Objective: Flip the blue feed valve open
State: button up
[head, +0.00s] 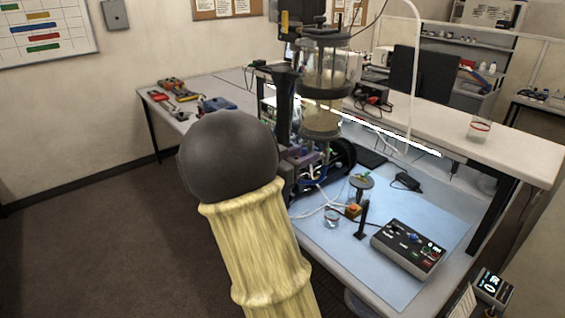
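A tall sealed glass cylinder (325,75) with dark end bands stands upright in a rig at the back middle. Below it is a purple-grey block (306,158) with blue and white tubing. I cannot make out a blue feed valve for certain at this size. A small blue part (413,238) shows on the dark control box at the right of the bench. My arm, with a dark round joint and a pale yellow sleeve, fills the lower middle and hides part of the rig's left side. My gripper does not show.
The floor at left is clear.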

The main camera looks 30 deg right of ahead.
jog(key=s+a+b, duration=0.1)
jog(key=a+b, duration=0.4)
jog(key=a, duration=1.2)
jog(key=shift+s, duration=0.2)
jog(key=shift+w+d, duration=0.1)
jog(key=shift+w, duration=0.05)
jog(key=w+a+f+n+t+y, duration=0.1)
jog(key=w+f+n+t+y, duration=0.2)
jog(key=w+n+t+y, duration=0.4)
jog(key=w+a+f+n+t+y, duration=0.2)
jog(key=a+f+n+t+y, duration=0.25)
jog(key=a+f+y, duration=0.2)
jog(key=s+a+f+n+g+y, duration=0.1)
jog(key=s+f+g, duration=0.4)
jog(key=s, duration=0.5)
jog(key=s+a+f+n+g+y, duration=0.2)
jog(key=s+f+n+g+y, duration=0.1)
jog(key=s+f, duration=0.6)
jog(key=shift+s+f+n+g, duration=0.2)
jog(key=shift+s+n+g, duration=0.55)
jog(key=shift+s+g, duration=0.4)
